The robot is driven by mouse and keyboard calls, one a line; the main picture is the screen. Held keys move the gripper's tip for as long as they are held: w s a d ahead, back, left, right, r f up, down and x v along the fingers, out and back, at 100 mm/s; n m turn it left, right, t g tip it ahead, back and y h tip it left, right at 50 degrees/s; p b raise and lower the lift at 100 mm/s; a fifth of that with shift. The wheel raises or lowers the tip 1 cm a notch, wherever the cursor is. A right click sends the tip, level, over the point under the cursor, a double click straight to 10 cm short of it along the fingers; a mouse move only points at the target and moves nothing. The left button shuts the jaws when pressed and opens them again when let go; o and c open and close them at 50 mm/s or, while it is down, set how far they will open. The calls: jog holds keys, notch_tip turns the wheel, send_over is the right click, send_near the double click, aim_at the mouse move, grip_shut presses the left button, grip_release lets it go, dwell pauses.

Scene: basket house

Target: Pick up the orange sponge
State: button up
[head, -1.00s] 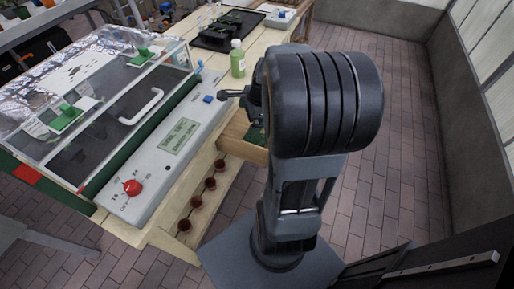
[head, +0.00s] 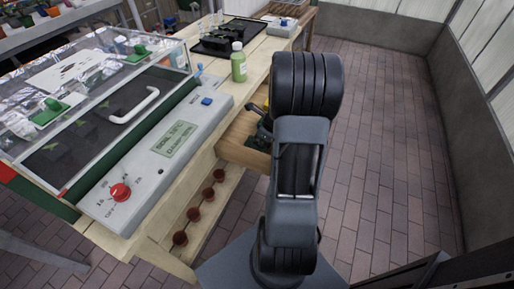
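I cannot make out an orange sponge with certainty. An open wooden drawer (head: 236,148) sticks out from the bench's right side. Dark green things (head: 261,143) lie inside it, and a small yellow patch shows beside my arm above it. My gripper (head: 256,112) is at the drawer, mostly hidden behind my own arm. Its fingers are too small and covered to tell whether they are open or shut, or whether they hold anything. Much of the drawer's inside is hidden by my arm.
A glass-topped case with a grey control panel (head: 190,118) and red knob (head: 120,192) fills the left bench. A green bottle (head: 238,64) stands near the drawer. A black tray (head: 218,45) lies behind. Brick floor (head: 385,120) on the right is clear.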

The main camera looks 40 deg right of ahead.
jog(key=b+x, duration=0.2)
jog(key=x, duration=0.3)
jog(key=shift+w, duration=0.2)
jog(key=shift+c, duration=0.5)
jog(key=c, duration=0.9)
